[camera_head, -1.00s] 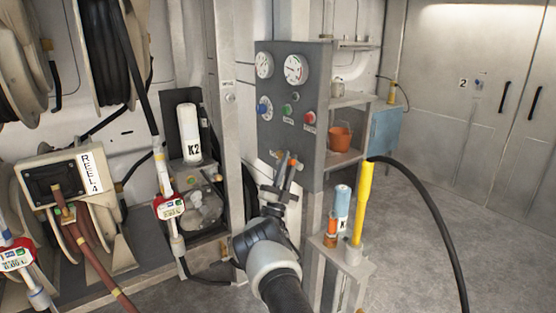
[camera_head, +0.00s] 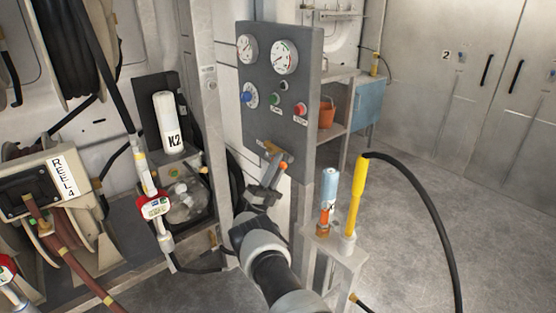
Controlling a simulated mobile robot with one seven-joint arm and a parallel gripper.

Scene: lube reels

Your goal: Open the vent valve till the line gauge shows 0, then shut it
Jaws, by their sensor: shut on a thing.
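The grey control panel (camera_head: 308,75) stands upright in the middle and carries two round white gauges, a smaller left gauge (camera_head: 247,49) and a larger right gauge (camera_head: 284,57). Their needles and labels are too small to read surely, and I cannot tell which is the line gauge. Low on the panel is a small brass-coloured valve (camera_head: 270,147) with an orange-ended lever (camera_head: 283,166). My gripper (camera_head: 277,168) is at this lever and shut on it. The fingers partly hide it, so the valve's exact position is unclear.
A blue dial (camera_head: 250,96), green button (camera_head: 275,99) and red button (camera_head: 300,109) sit above the valve. A stand with a yellow hose handle (camera_head: 356,200) and a blue-white cartridge (camera_head: 330,188) is close on the right.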

